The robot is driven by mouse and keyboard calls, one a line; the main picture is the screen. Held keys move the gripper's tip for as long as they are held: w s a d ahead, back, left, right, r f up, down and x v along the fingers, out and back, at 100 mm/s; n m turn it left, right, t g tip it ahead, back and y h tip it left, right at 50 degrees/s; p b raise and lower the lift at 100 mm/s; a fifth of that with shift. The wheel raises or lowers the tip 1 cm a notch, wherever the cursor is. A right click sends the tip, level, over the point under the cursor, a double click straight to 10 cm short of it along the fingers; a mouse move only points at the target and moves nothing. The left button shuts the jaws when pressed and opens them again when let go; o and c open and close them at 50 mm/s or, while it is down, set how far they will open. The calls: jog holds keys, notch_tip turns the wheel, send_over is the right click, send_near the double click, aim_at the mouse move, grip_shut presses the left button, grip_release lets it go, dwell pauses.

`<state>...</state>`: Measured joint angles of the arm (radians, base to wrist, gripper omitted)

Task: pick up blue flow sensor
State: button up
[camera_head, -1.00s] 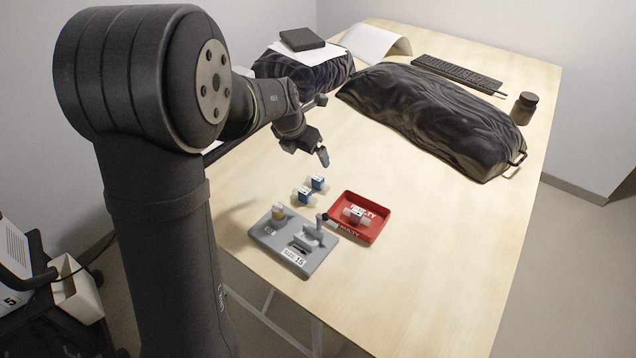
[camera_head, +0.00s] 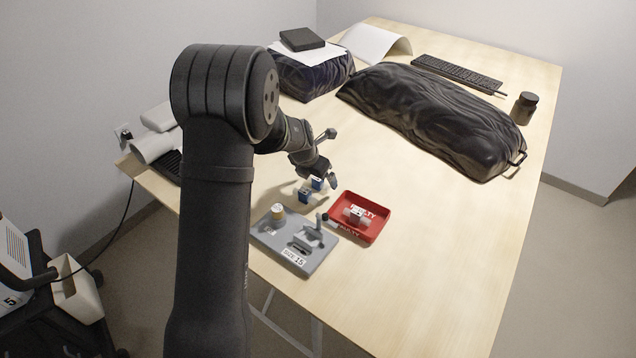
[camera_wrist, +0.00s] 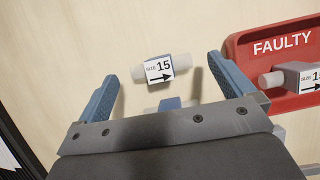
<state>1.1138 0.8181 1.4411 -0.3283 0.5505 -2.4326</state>
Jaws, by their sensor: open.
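Two small blue flow sensors with pale tube ends lie on the table. One (camera_head: 305,196) is nearer the grey tray, and the other (camera_head: 317,184) is just behind it, partly covered by my gripper (camera_head: 325,178). In the wrist view one sensor (camera_wrist: 159,69) shows a white "SIZE 15" label with an arrow and lies between the lines of my fingers. The other sensor (camera_wrist: 170,103) is mostly hidden by my gripper's body. My gripper (camera_wrist: 163,73) is open and empty, with one blue finger on each side, apart from the sensors.
A red "FAULTY" tray (camera_head: 345,229) holds a pale sensor (camera_head: 355,213). It stands close on the right in the wrist view (camera_wrist: 239,48). A grey "SIZE 15" tray (camera_head: 263,239) holds a yellowish-banded part and an upright fitting. A dark covered form (camera_head: 430,115) lies behind.

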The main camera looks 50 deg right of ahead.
jog(key=shift+x, duration=1.3)
jog(key=c, duration=1.1)
jog(key=shift+o, duration=0.2)
jog(key=shift+r, duration=0.1)
jog(key=shift+r, duration=0.45)
jog(key=r, duration=0.2)
jog(key=s+r, duration=0.1)
jog(key=r, duration=0.1)
jog(key=s+a+r, duration=0.2)
jog(key=s+r, duration=0.4)
jog(key=s, duration=0.4)
jog(key=shift+w+a+f, duration=0.15)
jog(key=shift+a+f, duration=0.6)
jog(key=shift+a, duration=2)
jog(key=shift+w+a+f, duration=0.1)
jog(key=shift+a+f, duration=0.65)
jog(key=shift+a, duration=1.95)
jog(key=shift+w+a+f, duration=0.15)
jog(key=shift+a+f, duration=0.6)
jog(key=shift+a, duration=2)
